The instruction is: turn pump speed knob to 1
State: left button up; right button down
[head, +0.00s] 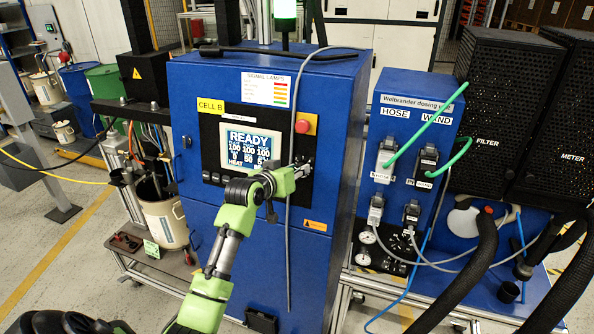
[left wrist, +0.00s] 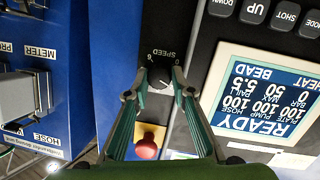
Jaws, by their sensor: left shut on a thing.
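The speed knob (left wrist: 159,79) is a small dark knob with a pale mark, on a black panel marked SPEED. Digits at the ends of its scale show beside it; the exact setting is hard to read. My left gripper (left wrist: 159,76) is shut on the knob, one fingertip on each side. In the head view, my left gripper (head: 302,169) reaches the right part of the control panel on the blue cabinet (head: 260,255), and hides the knob. The display (head: 250,146) reads READY. My right gripper is not in view.
A red emergency button (head: 302,126) sits above the knob in the head view; it also shows between my fingers in the left wrist view (left wrist: 147,147). A grey cable (head: 289,235) hangs down the cabinet front. The blue dosing unit (head: 407,100) with plugs stands to the right.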

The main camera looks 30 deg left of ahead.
pick_arm(q)
jog(key=shift+f+n+t, duration=0.2)
jog(key=shift+n+t, duration=0.1)
jog(key=shift+n, duration=1.7)
jog(key=shift+h, duration=0.3)
jog(key=o, duration=1.1)
jog(key=shift+r, duration=0.1)
jog(key=v, duration=1.2)
